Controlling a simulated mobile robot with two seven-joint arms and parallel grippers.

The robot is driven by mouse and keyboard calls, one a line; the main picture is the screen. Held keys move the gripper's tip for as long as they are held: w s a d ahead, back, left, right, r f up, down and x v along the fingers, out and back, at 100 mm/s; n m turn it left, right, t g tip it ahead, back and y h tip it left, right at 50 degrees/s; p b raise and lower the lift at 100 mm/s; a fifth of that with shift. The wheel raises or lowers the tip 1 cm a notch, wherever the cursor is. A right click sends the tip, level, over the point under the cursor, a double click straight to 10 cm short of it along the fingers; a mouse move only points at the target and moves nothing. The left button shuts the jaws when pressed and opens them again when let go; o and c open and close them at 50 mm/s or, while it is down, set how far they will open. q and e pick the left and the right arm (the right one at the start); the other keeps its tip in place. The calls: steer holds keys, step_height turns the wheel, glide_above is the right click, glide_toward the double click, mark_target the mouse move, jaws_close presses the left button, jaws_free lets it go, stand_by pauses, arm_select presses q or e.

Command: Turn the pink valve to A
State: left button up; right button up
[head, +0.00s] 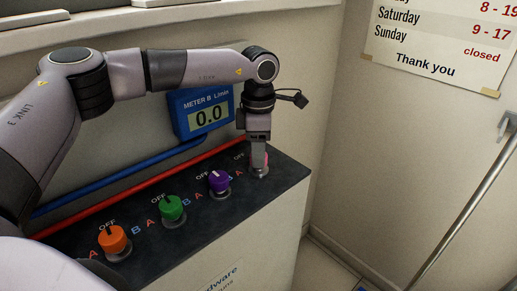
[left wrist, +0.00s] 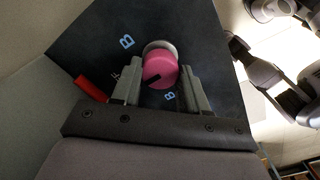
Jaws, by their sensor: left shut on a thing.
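The pink valve (left wrist: 160,68) is a round knob on a pale base at the far right end of the dark panel top. My left gripper (head: 259,167) points down over it in the head view and mostly hides it. In the left wrist view my left gripper (left wrist: 160,88) is shut on the pink valve, one finger on each side. A dark pointer mark on the knob points to the lower left in that view. Two blue B letters show near the knob; the OFF lettering is partly hidden by a finger. The valve's A is not clear. My right gripper is not in view.
Orange (head: 113,239), green (head: 172,208) and purple (head: 219,181) valves stand in a row along the panel top (head: 200,216). A blue meter (head: 203,112) reading 0.0 stands behind my left arm. Red (head: 140,189) and blue pipes run along the back. A wall is at right.

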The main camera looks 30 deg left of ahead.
arm_select(q)
steer(key=n, duration=1.1)
steer(key=shift+r+p, duration=0.1)
steer(key=shift+p, duration=0.3)
steer(key=shift+n, duration=0.4)
steer(key=o, duration=1.1)
steer(key=shift+c, duration=0.2)
steer(key=shift+r, duration=3.55)
